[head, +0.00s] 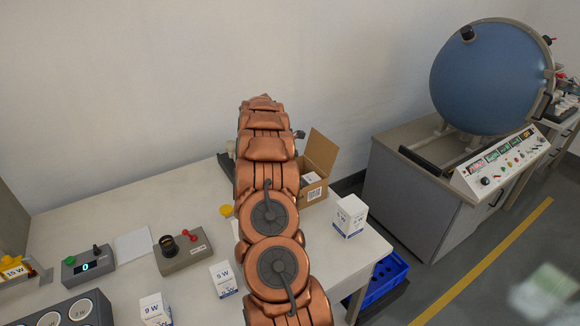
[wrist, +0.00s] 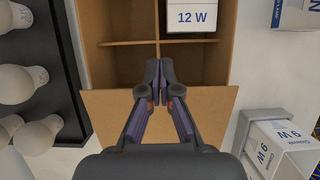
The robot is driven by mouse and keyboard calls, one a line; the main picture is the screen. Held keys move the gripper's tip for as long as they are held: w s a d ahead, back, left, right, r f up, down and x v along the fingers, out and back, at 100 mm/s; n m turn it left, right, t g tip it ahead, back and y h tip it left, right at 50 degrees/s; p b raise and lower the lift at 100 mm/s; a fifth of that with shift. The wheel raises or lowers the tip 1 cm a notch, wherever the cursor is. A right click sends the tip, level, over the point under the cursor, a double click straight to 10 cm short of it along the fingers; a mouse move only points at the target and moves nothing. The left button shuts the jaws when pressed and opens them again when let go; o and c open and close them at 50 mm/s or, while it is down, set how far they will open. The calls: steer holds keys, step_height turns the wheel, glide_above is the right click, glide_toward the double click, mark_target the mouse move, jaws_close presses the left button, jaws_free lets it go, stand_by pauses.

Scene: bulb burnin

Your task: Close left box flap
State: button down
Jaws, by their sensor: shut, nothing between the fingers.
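The open cardboard box (wrist: 92,32) shows in the wrist view with brown dividers. A white carton marked 12 W (wrist: 192,18) sits in its upper right compartment. One box flap (wrist: 215,105) lies folded outward along the near edge. My gripper (wrist: 160,72) is shut and empty, over the flap's hinge edge with its tips over the box opening; I cannot tell if it touches the flap. In the head view the box (head: 316,185) stands at the table's back right with another flap (head: 322,148) raised. My arm hides the box's left side and my gripper there.
A black tray of white bulbs (wrist: 50,85) lies left of the box in the wrist view. A 9 W carton (wrist: 275,145) in a grey holder is at right. A white carton (head: 349,215) stands near the table's right edge. A blue crate (head: 385,280) is below.

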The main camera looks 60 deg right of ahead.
steer(key=shift+f+y, duration=0.25)
steer(key=shift+y, duration=0.15)
steer(key=shift+a+f, duration=0.1)
stand_by(0.5)
steer(key=shift+w+r+p, duration=0.1)
steer(key=shift+r+p, duration=0.2)
steer(key=shift+r, duration=0.75)
steer(key=v, duration=0.3)
steer(key=shift+r+p, duration=0.25)
steer(key=shift+p, duration=0.1)
steer(key=s+d+r+b, duration=0.2)
steer(key=d+r+b, duration=0.1)
steer(key=r, duration=0.5)
steer(key=shift+d+r+b, duration=0.3)
steer(key=shift+d+b, duration=0.05)
steer(key=shift+d, duration=0.4)
